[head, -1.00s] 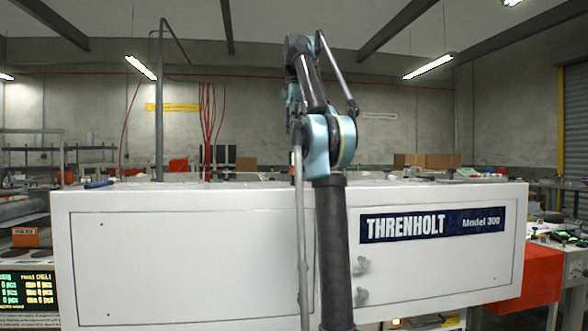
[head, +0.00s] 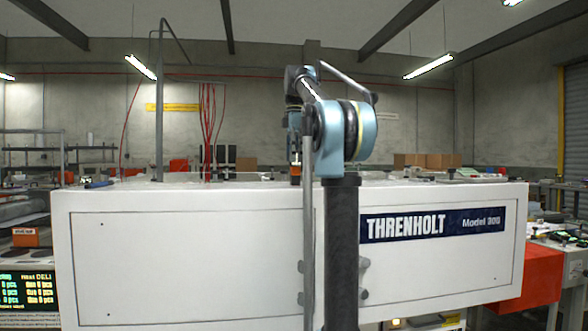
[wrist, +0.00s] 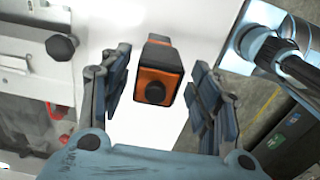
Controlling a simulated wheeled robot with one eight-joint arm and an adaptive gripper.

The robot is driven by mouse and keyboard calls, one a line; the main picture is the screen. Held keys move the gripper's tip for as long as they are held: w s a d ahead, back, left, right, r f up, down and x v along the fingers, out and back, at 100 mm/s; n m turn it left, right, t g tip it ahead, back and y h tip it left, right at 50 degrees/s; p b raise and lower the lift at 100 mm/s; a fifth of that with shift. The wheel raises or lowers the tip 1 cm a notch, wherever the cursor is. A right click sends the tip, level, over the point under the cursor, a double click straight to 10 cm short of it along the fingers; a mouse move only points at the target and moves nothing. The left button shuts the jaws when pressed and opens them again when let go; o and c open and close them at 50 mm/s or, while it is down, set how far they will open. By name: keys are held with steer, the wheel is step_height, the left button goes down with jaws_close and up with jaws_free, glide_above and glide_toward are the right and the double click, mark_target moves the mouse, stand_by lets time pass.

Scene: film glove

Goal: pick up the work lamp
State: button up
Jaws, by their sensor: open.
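The work lamp (wrist: 158,75), an orange and black block with a round black knob, stands on the white surface in the wrist view. My gripper (wrist: 158,62) is open, with one finger on each side of the lamp and a gap showing on both sides. In the head view a small orange and dark bit that looks like the lamp (head: 296,171) shows at the top of the white machine, under my gripper (head: 294,150). My arm partly covers that area, and the fingers are too small to make out there.
The white Threnholt machine (head: 180,255) spans the front. The white surface around the lamp is mostly clear.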

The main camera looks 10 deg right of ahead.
mark_target(295, 168)
steer(key=shift+w+d+f, duration=0.1)
steer(key=shift+w+f, duration=0.05)
steer(key=shift+f, duration=1.2)
steer(key=shift+w+d+f, duration=0.1)
steer(key=shift+f, duration=1.2)
steer(key=c, duration=1.3)
